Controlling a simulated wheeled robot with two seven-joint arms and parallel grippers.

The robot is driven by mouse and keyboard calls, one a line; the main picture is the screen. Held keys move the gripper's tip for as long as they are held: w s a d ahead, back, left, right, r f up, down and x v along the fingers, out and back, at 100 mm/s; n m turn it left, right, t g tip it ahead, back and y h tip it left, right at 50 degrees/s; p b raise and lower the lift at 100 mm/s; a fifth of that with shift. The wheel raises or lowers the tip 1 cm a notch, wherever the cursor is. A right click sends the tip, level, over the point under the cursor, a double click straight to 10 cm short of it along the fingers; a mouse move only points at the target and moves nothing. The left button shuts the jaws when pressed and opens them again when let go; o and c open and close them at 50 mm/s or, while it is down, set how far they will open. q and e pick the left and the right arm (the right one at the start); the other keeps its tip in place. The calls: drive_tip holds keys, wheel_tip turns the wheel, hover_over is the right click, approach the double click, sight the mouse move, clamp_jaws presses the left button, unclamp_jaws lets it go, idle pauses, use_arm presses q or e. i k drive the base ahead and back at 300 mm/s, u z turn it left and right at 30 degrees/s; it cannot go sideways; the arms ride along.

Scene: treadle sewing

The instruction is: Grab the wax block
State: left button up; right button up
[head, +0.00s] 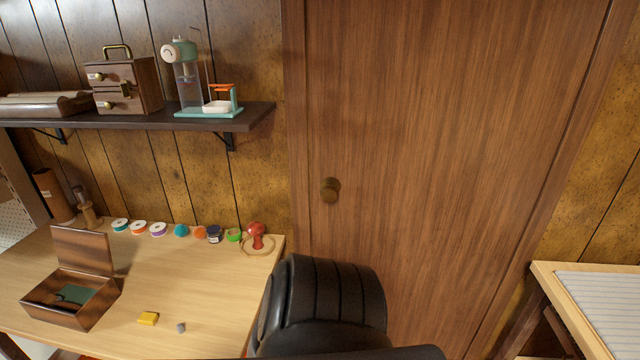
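A small yellow block (148,318), which looks like the wax block, lies on the light wooden table (205,282) near its front edge. It sits to the right of an open brown wooden box (52,312). A small grey piece (181,327) lies just right of the block, apart from it. Nothing covers the block. Neither of my grippers shows in the head view.
Thread spools (139,228) and a red-knobbed object (257,236) line the table's back. A black padded chair (325,290) stands at the table's right end. A dark shelf (150,118) hangs above. Bare tabletop surrounds the block.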

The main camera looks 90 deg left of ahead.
sight(148, 319)
drive_tip(key=u, duration=1.35)
drive_tip(key=i, duration=0.85)
drive_tip(key=u, duration=1.2)
drive_tip(key=i, duration=0.5)
drive_tip(key=u, duration=1.45)
drive_tip(key=i, duration=0.45)
drive_tip(key=u, duration=0.75)
